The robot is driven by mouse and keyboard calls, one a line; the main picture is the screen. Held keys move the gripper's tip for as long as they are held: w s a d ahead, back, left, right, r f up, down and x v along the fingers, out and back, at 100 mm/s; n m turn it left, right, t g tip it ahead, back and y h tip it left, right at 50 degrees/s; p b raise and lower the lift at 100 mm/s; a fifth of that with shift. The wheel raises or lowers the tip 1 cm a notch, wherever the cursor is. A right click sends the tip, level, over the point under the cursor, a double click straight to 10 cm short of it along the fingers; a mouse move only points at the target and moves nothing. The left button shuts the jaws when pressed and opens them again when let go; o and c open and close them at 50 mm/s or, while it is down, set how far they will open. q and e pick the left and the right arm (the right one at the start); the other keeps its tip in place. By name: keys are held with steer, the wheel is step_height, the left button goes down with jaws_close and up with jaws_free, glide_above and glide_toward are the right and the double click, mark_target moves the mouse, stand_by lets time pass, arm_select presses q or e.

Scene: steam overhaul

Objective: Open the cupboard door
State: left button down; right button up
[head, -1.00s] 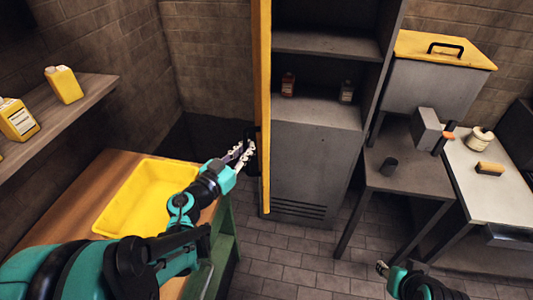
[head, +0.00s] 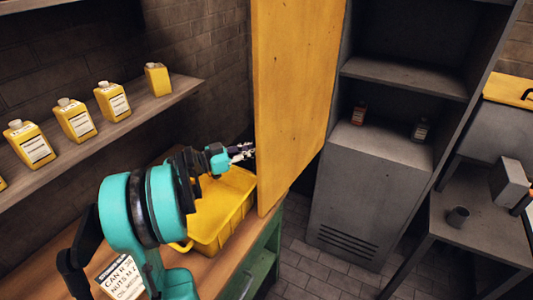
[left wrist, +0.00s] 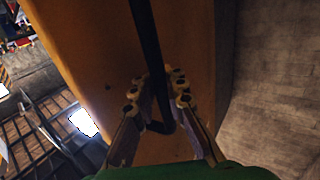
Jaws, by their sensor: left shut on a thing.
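The cupboard (head: 365,195) is grey, with open shelves showing. Its yellow door (head: 300,90) stands swung out to the left, with a broad face in view. My left gripper (head: 243,152) is at the door's outer edge in the head view. In the left wrist view my left gripper (left wrist: 162,92) is shut on the dark bar handle (left wrist: 145,40) of the door, which also shows there as a yellow panel (left wrist: 95,65). The handle is mostly hidden in the head view. My right gripper is out of view.
A wooden bench with a yellow tray (head: 225,205) lies below my left arm. A wall shelf (head: 110,128) holds several yellow bottles. A small bottle (head: 359,112) and another stand inside the cupboard. A grey table (head: 480,225) stands at right.

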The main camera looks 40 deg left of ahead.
arm_select(q)
steer(key=shift+a, duration=0.2)
steer(key=c, duration=1.6)
jaws_free()
steer(key=shift+s, duration=0.1)
steer(key=shift+c, duration=0.2)
steer(key=shift+o, duration=0.5)
steer(key=shift+s+a, duration=0.1)
steer(key=shift+s, duration=0.05)
steer(key=v, duration=1.2)
